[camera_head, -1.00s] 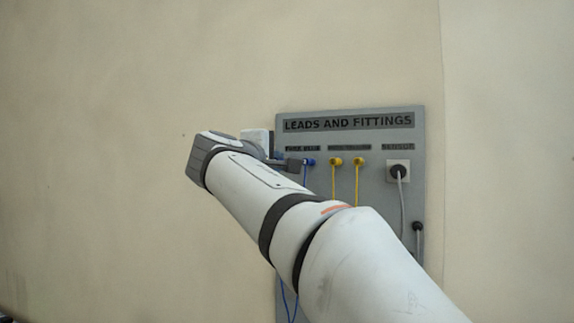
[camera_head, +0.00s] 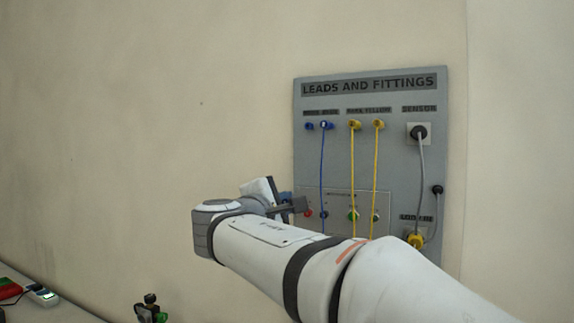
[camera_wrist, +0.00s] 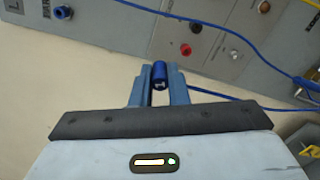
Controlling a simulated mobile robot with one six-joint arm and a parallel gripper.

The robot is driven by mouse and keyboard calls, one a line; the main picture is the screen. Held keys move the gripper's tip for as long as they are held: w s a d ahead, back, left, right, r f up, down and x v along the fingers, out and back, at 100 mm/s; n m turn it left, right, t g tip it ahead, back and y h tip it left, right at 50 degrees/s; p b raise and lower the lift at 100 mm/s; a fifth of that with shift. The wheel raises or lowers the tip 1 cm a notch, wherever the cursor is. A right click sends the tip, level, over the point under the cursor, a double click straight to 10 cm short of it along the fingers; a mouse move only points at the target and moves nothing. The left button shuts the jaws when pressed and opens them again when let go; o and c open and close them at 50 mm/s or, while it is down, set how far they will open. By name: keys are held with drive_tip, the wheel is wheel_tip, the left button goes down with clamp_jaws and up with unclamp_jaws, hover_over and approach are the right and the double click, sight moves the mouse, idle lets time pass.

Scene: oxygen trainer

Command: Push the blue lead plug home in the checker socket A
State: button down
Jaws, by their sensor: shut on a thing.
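My gripper (camera_head: 298,205) is in front of the lower left part of the grey board in the head view. In the wrist view my gripper (camera_wrist: 160,88) is shut on a blue plug (camera_wrist: 159,73), which stands between the two blue-grey fingers, apart from the board. A blue lead (camera_wrist: 205,93) runs right from beside it. I cannot tell which socket is checker socket A; no such label is readable. A small panel on the board has a red socket (camera_wrist: 233,54) and a black socket (camera_wrist: 195,28). The head view hides the held plug's tip.
The board (camera_head: 440,150) carries a second blue plug (camera_head: 326,126) with a hanging blue lead, yellow plugs (camera_head: 354,125) and a black sensor plug (camera_head: 418,132). A blue ring fitting (camera_wrist: 63,13) looks empty. A bench with a meter (camera_head: 42,294) lies lower left. The wall on the left is bare.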

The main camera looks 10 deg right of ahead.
drive_tip(key=shift+n, duration=0.8)
drive_tip(key=f, duration=0.2)
drive_tip(key=s+f, duration=0.1)
drive_tip(key=f, duration=0.1)
drive_tip(key=shift+s+a+f, duration=0.1)
drive_tip(key=shift+a+f, duration=0.1)
drive_tip(key=shift+f, duration=0.1)
drive_tip(key=shift+f+b, duration=0.15)
drive_tip(key=shift+b, duration=0.5)
drive_tip(key=x, duration=0.6)
drive_tip(key=shift+b, duration=0.3)
drive_tip(key=shift+b, duration=0.75)
drive_tip(key=shift+w+d+r, duration=0.25)
drive_tip(key=shift+w+d, duration=0.3)
drive_tip(key=shift+w, duration=0.25)
idle(0.6)
drive_tip(key=shift+w+d, duration=0.15)
drive_tip(key=shift+w, duration=0.1)
drive_tip(key=c, duration=1.3)
unclamp_jaws()
